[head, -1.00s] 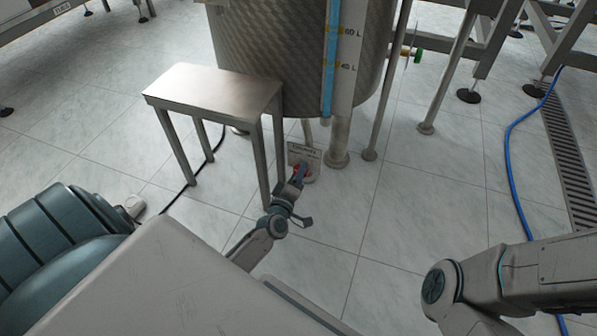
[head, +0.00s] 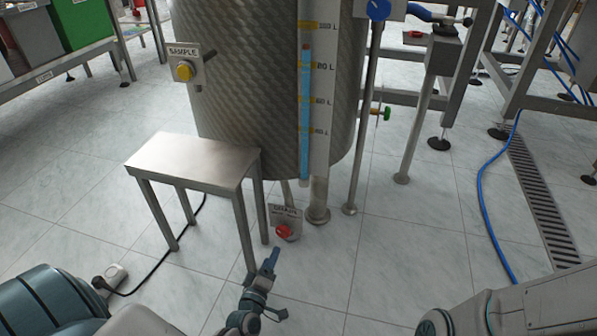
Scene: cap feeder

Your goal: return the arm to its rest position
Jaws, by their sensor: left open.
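My left gripper (head: 270,262) is low in the middle of the head view, with a blue finger pointing up and away. It is open and empty, in front of the steel stool's front leg and a little short of a red knob (head: 284,232). The red knob sits below a small sign plate (head: 285,213) near the foot of a large steel tank (head: 255,110). The gripper and knob appear apart. My right arm enters at the lower right; its gripper is out of view.
A small steel stool (head: 195,160) stands left of the knob. A blue hose (head: 487,200) and a floor drain grate (head: 540,205) lie at the right. The tiled floor between is clear.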

